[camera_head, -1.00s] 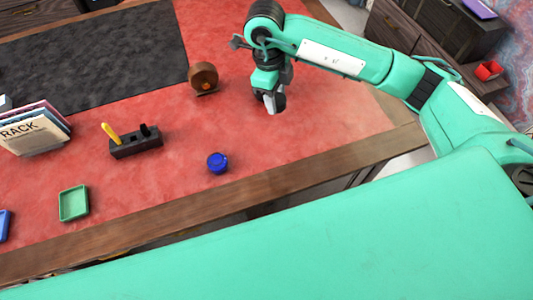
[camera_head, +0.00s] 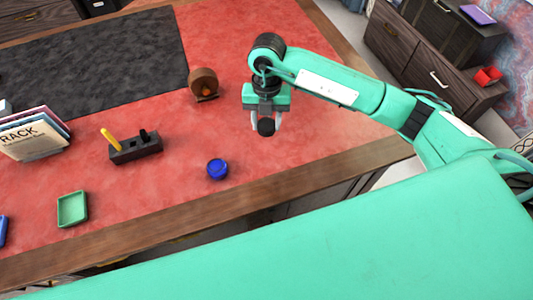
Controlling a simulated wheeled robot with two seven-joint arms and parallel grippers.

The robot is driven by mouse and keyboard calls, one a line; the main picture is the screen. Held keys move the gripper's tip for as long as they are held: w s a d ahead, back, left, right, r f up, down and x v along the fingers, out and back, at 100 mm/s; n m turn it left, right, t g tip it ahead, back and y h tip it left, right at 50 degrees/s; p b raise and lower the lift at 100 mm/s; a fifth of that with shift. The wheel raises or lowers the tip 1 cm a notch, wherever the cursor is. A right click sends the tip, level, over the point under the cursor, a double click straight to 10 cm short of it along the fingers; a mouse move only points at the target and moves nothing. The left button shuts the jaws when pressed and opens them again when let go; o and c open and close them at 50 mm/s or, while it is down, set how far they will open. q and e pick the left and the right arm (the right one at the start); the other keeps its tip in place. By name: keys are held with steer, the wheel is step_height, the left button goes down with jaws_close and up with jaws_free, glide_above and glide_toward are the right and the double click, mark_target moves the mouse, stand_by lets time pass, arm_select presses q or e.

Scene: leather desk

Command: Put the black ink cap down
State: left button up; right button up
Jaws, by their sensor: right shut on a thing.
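The black ink cap (camera_head: 266,127) is a small dark round thing between the fingertips of my right gripper (camera_head: 267,124). The gripper is shut on it and points down over the red leather at the right part of the desk. Whether the cap touches the leather cannot be told. A blue round ink pot (camera_head: 217,169) stands on the leather, to the left of the gripper and closer to the front edge. My left gripper is not in view.
A brown round wooden piece (camera_head: 203,82) stands behind and left of the gripper. A dark pen stand (camera_head: 136,149) with a yellow pen, a green tray (camera_head: 72,209) and a book rack (camera_head: 34,136) are farther left. The red leather (camera_head: 325,120) right of the gripper is clear.

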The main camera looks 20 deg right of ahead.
mark_target(267, 126)
step_height(267, 126, down, 16)
steer(key=p, duration=0.3)
steer(key=shift+f, duration=0.3)
steer(key=o, duration=1)
steer(key=shift+c, duration=0.2)
steer(key=shift+r, duration=0.15)
steer(key=shift+w+r, duration=0.1)
steer(key=shift+r, duration=0.1)
steer(key=shift+w+d+r+b, duration=0.1)
steer(key=shift+w+r+b, duration=0.3)
steer(key=shift+r, duration=1.5)
steer(key=shift+w+d+r+b, duration=0.15)
steer(key=shift+r+b, duration=0.6)
steer(key=shift+r, duration=1.2)
steer(key=shift+w+d+r+b, duration=0.15)
steer(key=shift+r+b, duration=0.4)
steer(key=shift+r, duration=1.35)
